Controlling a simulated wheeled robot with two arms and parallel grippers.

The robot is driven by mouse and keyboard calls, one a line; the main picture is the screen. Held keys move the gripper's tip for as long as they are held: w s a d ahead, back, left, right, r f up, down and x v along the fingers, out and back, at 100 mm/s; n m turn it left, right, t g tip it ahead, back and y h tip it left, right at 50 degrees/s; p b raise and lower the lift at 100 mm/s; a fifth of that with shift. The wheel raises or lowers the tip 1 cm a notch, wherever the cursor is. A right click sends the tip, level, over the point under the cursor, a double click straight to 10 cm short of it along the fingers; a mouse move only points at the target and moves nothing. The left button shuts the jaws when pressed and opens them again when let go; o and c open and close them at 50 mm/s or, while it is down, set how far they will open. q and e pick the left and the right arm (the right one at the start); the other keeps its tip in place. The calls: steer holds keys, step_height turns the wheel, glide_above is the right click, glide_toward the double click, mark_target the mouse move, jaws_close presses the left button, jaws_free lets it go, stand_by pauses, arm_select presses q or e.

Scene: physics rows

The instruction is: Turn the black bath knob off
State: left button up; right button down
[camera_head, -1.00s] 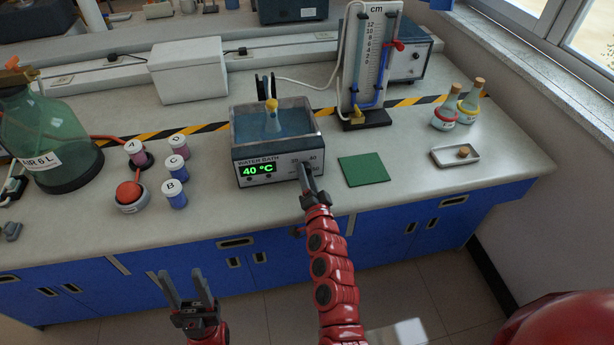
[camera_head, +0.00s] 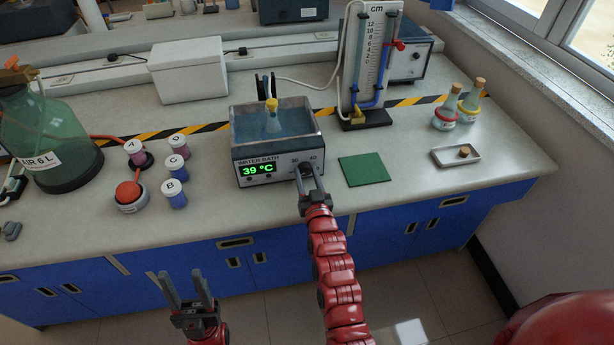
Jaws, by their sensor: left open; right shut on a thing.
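The water bath (camera_head: 276,168) stands on the bench, filled with blue water and holding a yellow-topped flask (camera_head: 272,122). Its green display (camera_head: 257,169) reads 39 °C. The black bath knob (camera_head: 306,168) is on the right of its front panel, partly hidden by my fingers. My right gripper (camera_head: 311,180) reaches up to the panel and is shut on the knob. The knob's exact angle cannot be told. My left gripper (camera_head: 186,289) is open and empty, low in front of the blue cabinets, away from the bath.
A green mat (camera_head: 364,169) lies right of the bath. Capped vials (camera_head: 174,193) and a round red-topped device (camera_head: 130,195) stand to its left. A manometer stand (camera_head: 366,118) is behind right. A small tray (camera_head: 472,158) and two flasks are further right.

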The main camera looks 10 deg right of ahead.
steer(key=shift+f+n, duration=0.1)
steer(key=shift+n, duration=0.5)
steer(key=shift+c, duration=1.9)
jaws_free()
steer(key=s+d+b, duration=0.1)
steer(key=s+b, duration=0.1)
steer(key=s, duration=1.5)
steer(key=shift+s+b, duration=0.25)
steer(key=shift+b, duration=0.05)
